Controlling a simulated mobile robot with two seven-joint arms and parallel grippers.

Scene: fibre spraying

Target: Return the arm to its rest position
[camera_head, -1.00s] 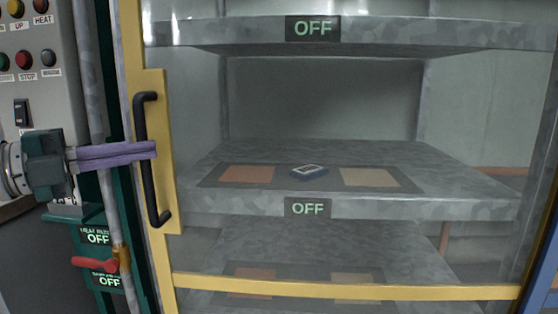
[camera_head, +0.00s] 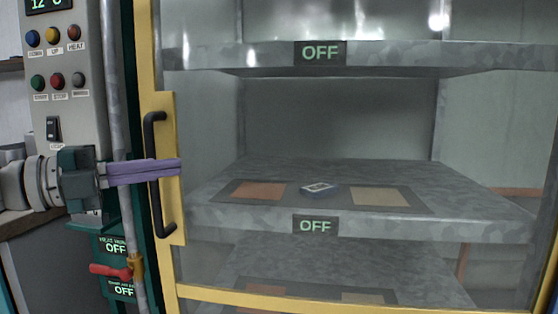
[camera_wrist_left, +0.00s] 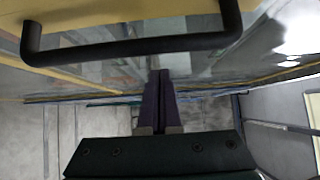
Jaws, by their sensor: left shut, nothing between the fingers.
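My left gripper (camera_head: 179,167) comes in from the left with its two purple fingers shut together and nothing between them. In the head view the fingers cross in front of the black door handle (camera_head: 157,201), with their tips just past it. In the left wrist view the shut fingertips (camera_wrist_left: 160,76) point toward the handle (camera_wrist_left: 135,48), which lies across the top of the picture; the fingers are not around it. Whether they touch it I cannot tell. The handle is fixed to the yellow-framed door (camera_head: 170,110) of the cabinet. My right gripper is not in view.
Grey shelves (camera_head: 470,228) with OFF signs stand behind the door frame; a small blue-edged item (camera_head: 319,189) lies on the middle one. A control panel (camera_head: 85,110), a pipe (camera_head: 113,70) and a red valve lever (camera_head: 109,270) are close to my left arm.

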